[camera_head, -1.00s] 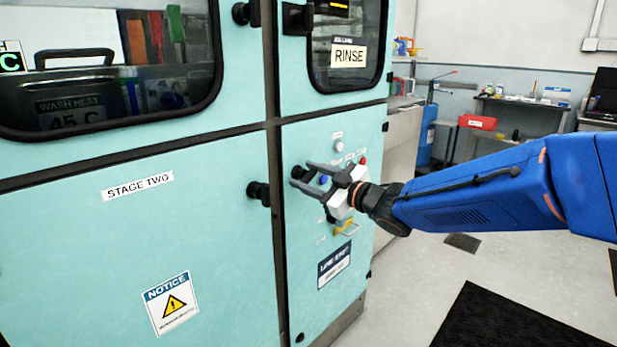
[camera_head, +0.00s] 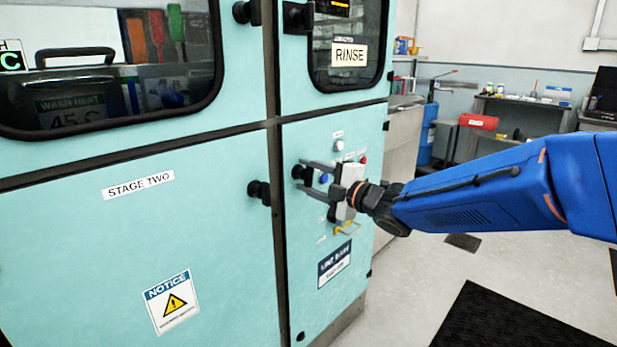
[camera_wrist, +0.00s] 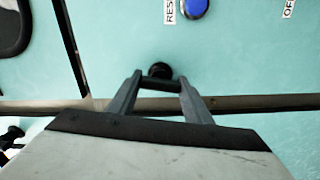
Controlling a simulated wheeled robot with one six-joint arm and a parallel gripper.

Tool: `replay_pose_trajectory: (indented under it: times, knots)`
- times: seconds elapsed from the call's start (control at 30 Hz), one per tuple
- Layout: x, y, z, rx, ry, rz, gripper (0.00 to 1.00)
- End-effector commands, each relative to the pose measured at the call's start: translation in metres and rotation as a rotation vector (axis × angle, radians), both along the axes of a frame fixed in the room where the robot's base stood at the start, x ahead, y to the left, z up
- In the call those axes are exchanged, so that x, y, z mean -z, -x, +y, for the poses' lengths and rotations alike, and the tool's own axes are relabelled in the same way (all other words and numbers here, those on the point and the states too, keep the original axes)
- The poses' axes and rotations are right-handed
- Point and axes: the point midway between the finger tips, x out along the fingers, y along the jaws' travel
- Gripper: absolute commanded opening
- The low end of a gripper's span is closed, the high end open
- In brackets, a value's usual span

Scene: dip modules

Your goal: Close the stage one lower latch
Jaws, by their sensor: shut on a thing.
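A black latch (camera_head: 298,172) sits on the left edge of the narrow teal lower panel (camera_head: 308,240), below the RINSE window. My gripper (camera_head: 311,175) reaches it from the right, its two grey fingers on either side of the latch and shut on it. In the wrist view, the latch's round black end (camera_wrist: 160,70) shows beyond the fingertips and a dark bar (camera_wrist: 160,86) lies between the fingers. The fingers hide part of the latch. No "stage one" label is readable.
A second black latch (camera_head: 259,192) is close left, on the STAGE TWO panel (camera_head: 120,240). A blue button (camera_head: 323,178), a red button (camera_head: 363,160) and a yellow handle (camera_head: 346,228) surround my gripper. Open floor (camera_head: 420,285) lies to the right.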

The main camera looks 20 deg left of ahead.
Motion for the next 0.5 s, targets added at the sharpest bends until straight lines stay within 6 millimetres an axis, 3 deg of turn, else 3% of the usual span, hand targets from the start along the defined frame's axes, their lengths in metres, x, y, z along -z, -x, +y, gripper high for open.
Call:
replay_pose_trajectory:
  times: [0.5]
  knots:
    - [0.0021,0.0003,0.0001,0.0,0.072,-0.168,0.23]
